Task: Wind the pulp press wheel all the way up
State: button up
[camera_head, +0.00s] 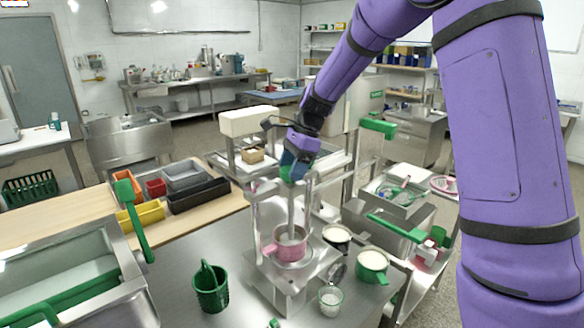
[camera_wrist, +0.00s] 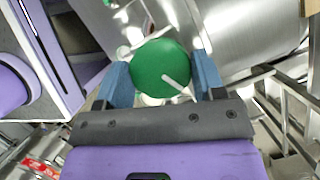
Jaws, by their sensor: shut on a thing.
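The pulp press (camera_head: 256,228) is a metal frame with an upright central rod, standing on the steel table. A pink pot (camera_head: 290,250) sits inside it under the rod. The green press wheel (camera_head: 286,174) is at the top of the frame, partly hidden by my gripper (camera_head: 294,166). In the wrist view the wheel (camera_wrist: 155,65) shows as a green disc between the two blue fingers of my gripper (camera_wrist: 160,68). The fingers are shut on it from both sides. A pale bar crosses the disc. The rod's lower end is inside the pot, so its height is hard to tell.
A green basket (camera_head: 211,288), a clear cup (camera_head: 330,300) and a green pot (camera_head: 372,267) stand around the press. Coloured bins (camera_head: 195,192) lie on the wooden bench behind.

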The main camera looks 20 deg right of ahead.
jog(key=n+g, duration=0.1)
jog(key=n, duration=0.3)
jog(key=shift+w+n+g+h, duration=0.1)
jog(key=shift+n+g+h, duration=0.2)
jog(key=shift+g, duration=0.1)
jog(key=n, duration=0.2)
jog(key=n+g+h, duration=0.1)
jog(key=n, duration=0.2)
jog(key=shift+n+g, duration=0.3)
jog(key=n+h, duration=0.1)
jog(key=n, duration=0.1)
jog(key=n+h, duration=0.1)
jog(key=n, duration=0.1)
jog(key=shift+w+a+g, duration=0.1)
jog(key=shift+g, duration=0.2)
jog(key=n+h, duration=0.1)
jog(key=n, duration=0.4)
jog(key=shift+h, duration=0.4)
jog(key=shift+n, duration=0.3)
jog(key=o, duration=0.9)
jog(key=shift+a, duration=0.1)
jog(key=shift+r, duration=0.1)
jog(key=v, duration=1)
jog(key=shift+w+r, duration=0.2)
jog(key=shift+r, duration=0.05)
